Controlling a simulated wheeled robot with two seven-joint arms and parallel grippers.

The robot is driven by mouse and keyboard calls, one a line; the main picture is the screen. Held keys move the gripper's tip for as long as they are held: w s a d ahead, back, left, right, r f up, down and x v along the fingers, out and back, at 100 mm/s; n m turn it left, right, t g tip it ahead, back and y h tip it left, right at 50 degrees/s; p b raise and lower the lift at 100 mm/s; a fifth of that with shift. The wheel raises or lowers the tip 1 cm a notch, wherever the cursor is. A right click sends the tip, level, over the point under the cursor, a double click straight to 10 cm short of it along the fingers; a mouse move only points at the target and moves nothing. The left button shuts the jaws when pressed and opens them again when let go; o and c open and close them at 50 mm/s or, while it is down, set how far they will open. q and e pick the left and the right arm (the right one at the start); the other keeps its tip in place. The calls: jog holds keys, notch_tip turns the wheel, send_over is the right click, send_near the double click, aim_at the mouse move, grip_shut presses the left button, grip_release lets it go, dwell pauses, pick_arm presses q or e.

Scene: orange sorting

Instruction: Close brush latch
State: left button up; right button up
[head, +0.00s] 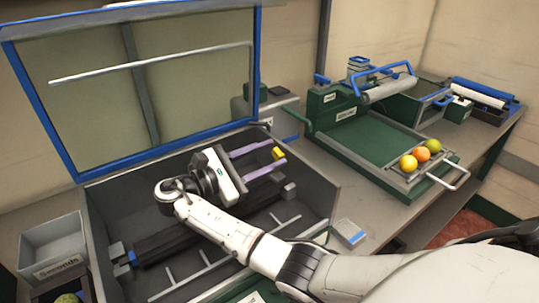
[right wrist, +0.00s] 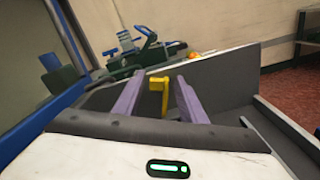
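A small yellow latch (head: 279,153) shows inside the open grey machine box (head: 326,178), near its right wall. My right gripper (head: 276,151) reaches into the box with its two purple fingers apart, the latch near their tips. In the right wrist view, the yellow latch (right wrist: 156,84) shows as a bent handle between the fingers of my right gripper (right wrist: 161,76). It looks nearer the right finger; I cannot tell whether they touch. A dark brush roller (head: 180,240) lies in the box, partly behind my arm. My left gripper is out of view.
The box's blue-framed lid (head: 200,90) stands open. A green tray (head: 375,145) with several oranges at its right end sits on the bench. A grey bin labelled "Seconds" (head: 55,255) is at the left. The box walls closely surround my right gripper.

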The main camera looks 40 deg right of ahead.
jog(key=a, duration=0.3)
jog(key=a+b, duration=0.1)
jog(key=a, duration=0.2)
jog(key=w+a, duration=0.1)
jog(key=a, duration=0.2)
jog(key=shift+b, duration=0.4)
jog(key=shift+a+r, duration=0.1)
jog(key=shift+a, duration=0.25)
jog(key=shift+c, duration=0.3)
